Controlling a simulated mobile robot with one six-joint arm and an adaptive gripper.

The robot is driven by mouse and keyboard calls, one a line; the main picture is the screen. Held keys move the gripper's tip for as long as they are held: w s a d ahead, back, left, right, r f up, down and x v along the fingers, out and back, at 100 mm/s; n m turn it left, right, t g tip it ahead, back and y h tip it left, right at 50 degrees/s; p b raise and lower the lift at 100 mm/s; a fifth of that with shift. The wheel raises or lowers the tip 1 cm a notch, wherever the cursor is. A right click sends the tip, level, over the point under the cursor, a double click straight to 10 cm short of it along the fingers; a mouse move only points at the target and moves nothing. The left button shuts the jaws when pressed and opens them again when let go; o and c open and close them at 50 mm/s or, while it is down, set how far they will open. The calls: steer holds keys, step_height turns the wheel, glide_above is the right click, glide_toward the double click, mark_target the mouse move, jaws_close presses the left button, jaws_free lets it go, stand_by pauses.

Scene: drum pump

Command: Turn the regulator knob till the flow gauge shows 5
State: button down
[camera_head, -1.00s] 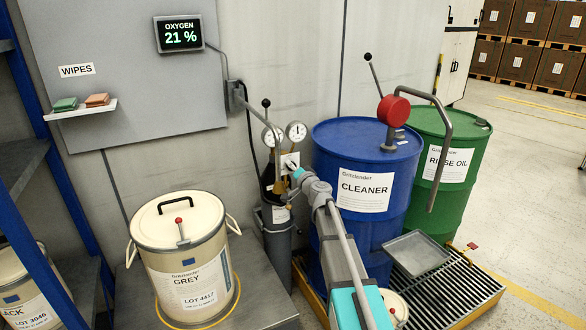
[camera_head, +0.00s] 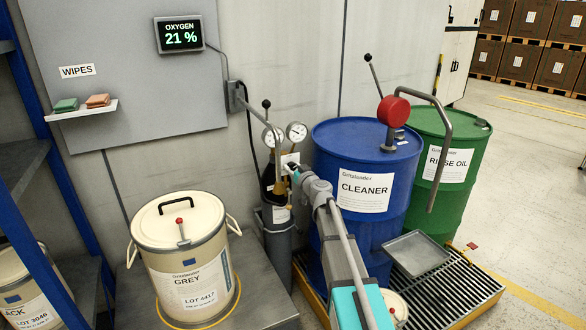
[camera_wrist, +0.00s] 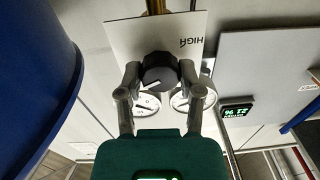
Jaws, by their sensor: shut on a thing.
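The black regulator knob (camera_wrist: 160,72) sits in front of a white plate (camera_wrist: 188,28) marked HIGH, upside down in the wrist view. My gripper (camera_wrist: 160,78) is shut on the knob, one finger on each side. In the head view my gripper (camera_head: 289,168) is at the regulator on the dark gas cylinder and hides the knob. Two round white gauges stand above it, a left gauge (camera_head: 271,137) and a right gauge (camera_head: 296,131). In the wrist view they are partly behind my fingers. Their numbers are too small to read, and I cannot tell which is the flow gauge.
A blue CLEANER drum (camera_head: 340,150) stands close to the right of my arm, with a green drum (camera_head: 462,130) beyond. A GREY pail (camera_head: 180,230) is at the left. An oxygen display (camera_head: 180,35) on the wall reads 21 %.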

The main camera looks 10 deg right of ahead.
steer(key=shift+n, duration=0.5)
steer(key=shift+c, duration=1.3)
jaws_free()
steer(key=shift+s, duration=0.15)
steer(key=v, duration=1.1)
steer(key=shift+s, duration=0.3)
